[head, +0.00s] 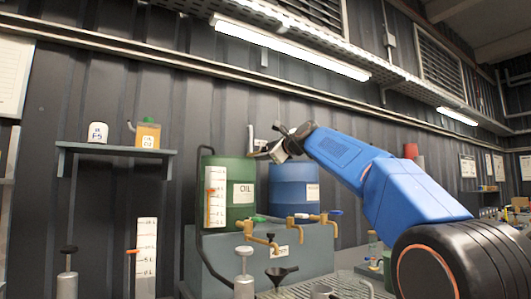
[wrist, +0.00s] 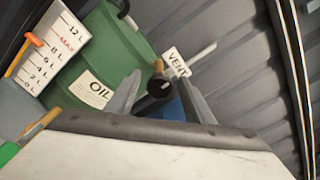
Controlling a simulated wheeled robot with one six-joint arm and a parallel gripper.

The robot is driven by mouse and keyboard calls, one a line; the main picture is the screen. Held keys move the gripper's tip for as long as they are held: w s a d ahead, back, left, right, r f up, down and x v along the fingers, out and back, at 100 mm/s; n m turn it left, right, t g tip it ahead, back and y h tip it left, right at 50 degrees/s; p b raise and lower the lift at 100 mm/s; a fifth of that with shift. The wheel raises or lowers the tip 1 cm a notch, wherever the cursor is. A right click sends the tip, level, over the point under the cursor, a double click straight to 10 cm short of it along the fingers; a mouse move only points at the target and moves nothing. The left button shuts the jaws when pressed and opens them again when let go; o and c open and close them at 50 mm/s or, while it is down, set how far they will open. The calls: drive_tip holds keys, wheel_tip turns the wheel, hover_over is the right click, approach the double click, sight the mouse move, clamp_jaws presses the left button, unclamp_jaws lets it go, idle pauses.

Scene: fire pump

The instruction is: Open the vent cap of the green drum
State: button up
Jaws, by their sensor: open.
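The green drum (head: 240,172), labelled OIL, stands on a grey cabinet; it fills the upper left of the wrist view (wrist: 118,50). A round black knob (wrist: 160,88), seemingly the vent cap, shows by the drum's top edge. A white VENT tag (wrist: 176,62) is just beyond it. My gripper (head: 262,152) is at the drum's top right in the head view and hides the cap there. In the wrist view my gripper (wrist: 162,92) is open, with the knob between its fingers. I cannot tell whether either finger touches it.
A blue drum (head: 294,187) stands just right of the green one. A black hose (head: 201,175) and a level scale (head: 215,188) are on the green drum's left. A light pole (wrist: 201,54) rises beside the tag.

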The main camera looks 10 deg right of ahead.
drive_tip(key=shift+w, duration=0.2)
drive_tip(key=c, duration=1)
drive_tip(key=shift+c, duration=0.2)
